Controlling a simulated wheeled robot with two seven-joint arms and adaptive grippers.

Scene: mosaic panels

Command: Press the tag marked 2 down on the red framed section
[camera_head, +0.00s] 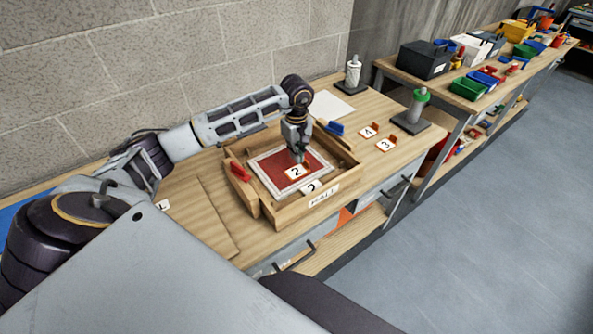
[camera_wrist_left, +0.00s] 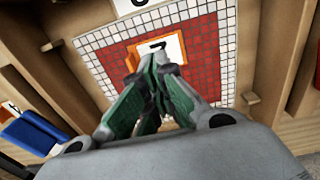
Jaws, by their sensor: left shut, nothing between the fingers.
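The tag marked 2 (camera_head: 295,172) is a white square with an orange upright tab; it lies on the red framed section (camera_head: 270,181), a red mosaic with a white tiled border. The tag (camera_wrist_left: 172,45) and the red section (camera_wrist_left: 205,62) also show in the left wrist view. My left gripper (camera_head: 299,158) is shut and empty, fingers down at the tag beside its orange tab. In the left wrist view the fingertips (camera_wrist_left: 153,68) cover part of the tag; whether they touch it I cannot tell. My right gripper is not in view.
A wooden tray (camera_head: 282,212) labelled HALL surrounds the panel, with a plate marked 2 (camera_head: 312,187) at its front edge. Tags marked 1 (camera_head: 368,131) and 3 (camera_head: 385,145) lie to the right. A green-topped bottle (camera_head: 417,105) stands beyond them. A red piece (camera_head: 240,172) is on the tray's left.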

